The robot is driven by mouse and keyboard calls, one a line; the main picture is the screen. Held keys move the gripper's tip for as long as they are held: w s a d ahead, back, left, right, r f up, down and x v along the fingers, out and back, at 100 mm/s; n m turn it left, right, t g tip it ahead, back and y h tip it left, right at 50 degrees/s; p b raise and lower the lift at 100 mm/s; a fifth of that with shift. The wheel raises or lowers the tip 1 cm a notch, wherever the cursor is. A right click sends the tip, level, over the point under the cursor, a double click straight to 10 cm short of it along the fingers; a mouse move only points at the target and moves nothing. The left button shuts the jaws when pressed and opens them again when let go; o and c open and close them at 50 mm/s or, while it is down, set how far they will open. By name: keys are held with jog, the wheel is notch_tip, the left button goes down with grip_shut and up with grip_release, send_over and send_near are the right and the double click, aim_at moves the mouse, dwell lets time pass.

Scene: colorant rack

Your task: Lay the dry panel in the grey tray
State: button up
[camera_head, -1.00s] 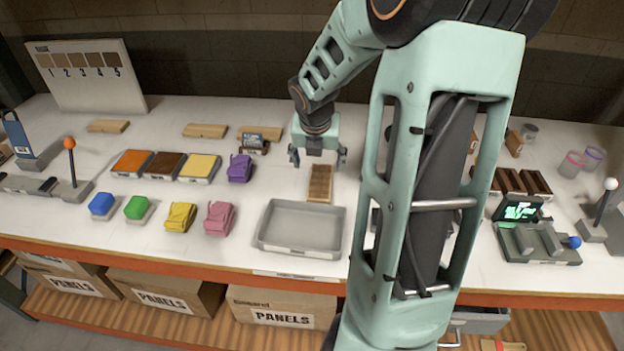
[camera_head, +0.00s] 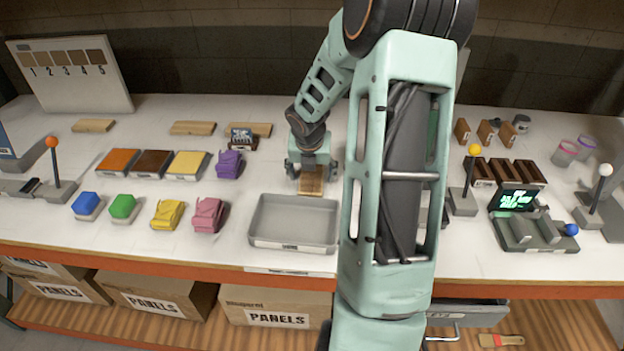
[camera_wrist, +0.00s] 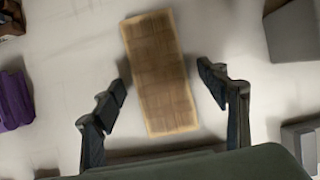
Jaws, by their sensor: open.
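The brown wooden panel (camera_head: 311,183) lies flat on the white bench just behind the grey tray. In the wrist view the panel (camera_wrist: 160,72) lies between and ahead of the fingers, with bare bench on both sides of it. My gripper (camera_head: 311,172) is open above the panel, pointing down, and hides its far part in the head view. In the wrist view my gripper (camera_wrist: 172,90) has its fingers spread on either side of the panel's near half, with no visible contact. The grey tray (camera_head: 293,246) stands empty at the front edge of the bench.
A purple cloth-like item (camera_head: 229,164) and a pink one (camera_head: 208,214) lie left of the tray. Orange, brown and yellow colour trays (camera_head: 188,165) stand further left. A device with a green screen (camera_head: 518,202) is at the right. My arm hides part of the bench right of the tray.

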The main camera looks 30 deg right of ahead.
jog(key=c, duration=1.4)
jog(key=shift+r, duration=0.1)
